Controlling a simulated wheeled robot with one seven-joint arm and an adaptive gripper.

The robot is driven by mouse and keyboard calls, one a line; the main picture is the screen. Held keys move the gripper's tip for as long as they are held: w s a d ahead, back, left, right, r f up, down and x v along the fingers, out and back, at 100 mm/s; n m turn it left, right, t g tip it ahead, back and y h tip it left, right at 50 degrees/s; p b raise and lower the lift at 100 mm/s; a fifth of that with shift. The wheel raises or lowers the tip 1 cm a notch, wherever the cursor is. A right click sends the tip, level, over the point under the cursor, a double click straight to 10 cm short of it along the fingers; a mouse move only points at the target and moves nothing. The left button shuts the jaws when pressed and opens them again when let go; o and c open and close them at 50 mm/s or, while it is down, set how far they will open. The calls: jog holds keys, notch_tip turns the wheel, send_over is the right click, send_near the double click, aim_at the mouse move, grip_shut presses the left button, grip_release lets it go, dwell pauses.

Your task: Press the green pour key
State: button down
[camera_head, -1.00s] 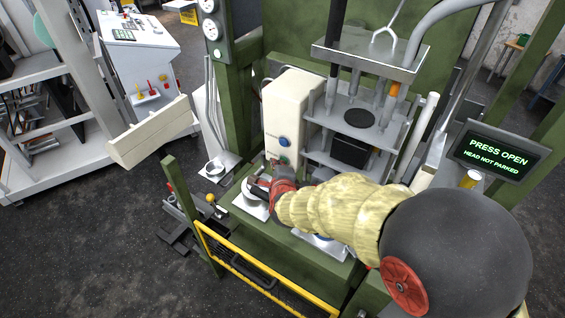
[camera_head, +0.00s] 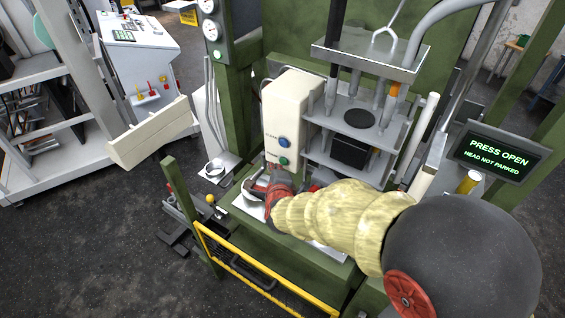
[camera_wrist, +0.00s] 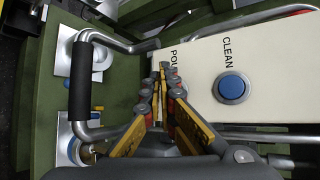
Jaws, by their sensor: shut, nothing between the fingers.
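The green pour key (camera_head: 284,161) is a round button low on the front of the cream control box (camera_head: 294,105). A blue key (camera_head: 284,142) sits above it, marked CLEAN. In the wrist view the blue key (camera_wrist: 232,88) is clear, but the POUR label is partly covered and the green key is hidden behind my fingers. My gripper (camera_wrist: 165,68) is shut and empty, its fingertips over the box face by the POUR label. In the head view it is just below the green key; I cannot tell whether it touches anything.
A display (camera_head: 498,152) reads PRESS OPEN, HEAD NOT PARKED. The press (camera_head: 357,118) stands right of the box. A bent metal handle with a black grip (camera_wrist: 82,80) shows left of my fingers. A yellow rail (camera_head: 262,272) runs along the front.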

jog(key=s, duration=0.1)
jog(key=s+a, duration=0.1)
jog(key=s, duration=0.1)
jog(key=s+a, duration=0.1)
jog(key=shift+s+a, duration=0.2)
jog(key=shift+s, duration=0.05)
jog(key=shift+f, duration=0.1)
dwell(0.6)
